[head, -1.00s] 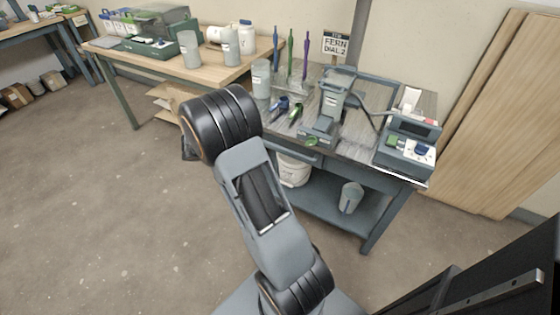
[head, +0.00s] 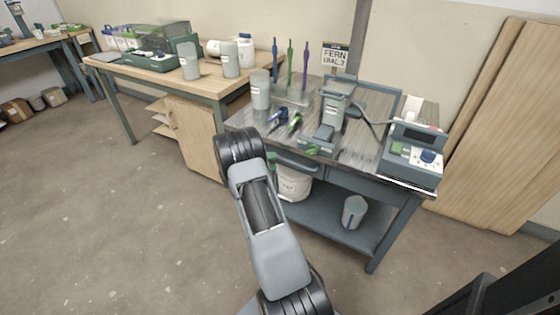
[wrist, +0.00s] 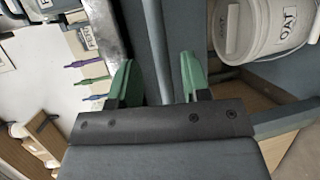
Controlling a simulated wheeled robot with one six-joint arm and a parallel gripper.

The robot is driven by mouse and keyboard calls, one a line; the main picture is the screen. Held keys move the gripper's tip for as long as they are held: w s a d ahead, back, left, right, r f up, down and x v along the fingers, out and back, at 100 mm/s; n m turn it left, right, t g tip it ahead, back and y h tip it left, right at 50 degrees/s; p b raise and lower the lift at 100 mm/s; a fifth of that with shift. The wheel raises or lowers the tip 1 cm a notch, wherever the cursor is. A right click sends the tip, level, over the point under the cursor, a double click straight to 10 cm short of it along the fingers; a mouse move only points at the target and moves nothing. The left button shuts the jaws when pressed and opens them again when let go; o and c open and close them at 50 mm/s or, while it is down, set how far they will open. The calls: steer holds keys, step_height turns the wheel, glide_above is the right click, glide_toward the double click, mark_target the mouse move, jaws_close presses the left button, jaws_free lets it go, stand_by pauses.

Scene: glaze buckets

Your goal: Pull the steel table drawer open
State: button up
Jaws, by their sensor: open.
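The steel table (head: 362,160) stands right of centre in the head view. Its drawer front (head: 330,177) sits under the top and looks shut, with a bar handle (head: 297,165) across it. My gripper (head: 271,160) is mostly hidden behind my arm there; a bit of green finger shows near the handle's left end. In the wrist view my gripper (wrist: 157,62) is open, its two green fingers on either side of a grey-blue bar, the handle (wrist: 155,40). I cannot tell whether either finger touches it.
A white bucket (head: 293,184) and a grey container (head: 353,212) stand on the lower shelf. The tabletop holds a grey device (head: 412,155), a stand (head: 332,112), a cup (head: 260,90) and coloured tools. Floor in front is clear.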

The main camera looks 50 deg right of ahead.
mark_target(280, 159)
steer(key=shift+x, duration=2.25)
jaws_close()
